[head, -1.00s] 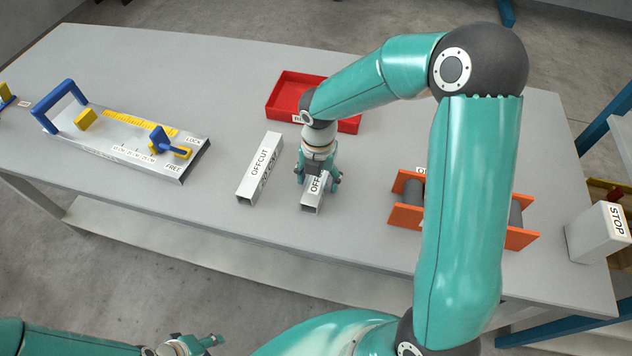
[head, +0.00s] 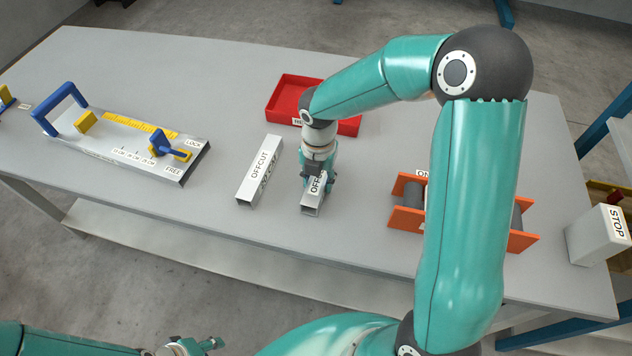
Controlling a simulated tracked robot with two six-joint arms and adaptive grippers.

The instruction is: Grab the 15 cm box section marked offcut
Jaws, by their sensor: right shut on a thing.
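My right gripper (head: 318,179) points down at the middle of the table and is shut on a short silver box section (head: 312,201). The first letters of its label, "OFF", show; the rest of the label and the far part of the section are hidden by the gripper. I cannot tell whether it touches the table. A second, silver box section (head: 259,170) marked OFFCUT lies just to the left, apart from the gripper; its second label line is too small to read surely. My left gripper (head: 207,344) is low at the bottom edge, away from the table; its jaw state is unclear.
A red tray (head: 283,93) stands behind the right gripper. A jig (head: 130,140) with a blue handle, yellow scale and LOCK and FREE marks lies at left. An orange roller stand (head: 405,218) is at right, partly behind my arm, with a STOP box (head: 595,235) beyond.

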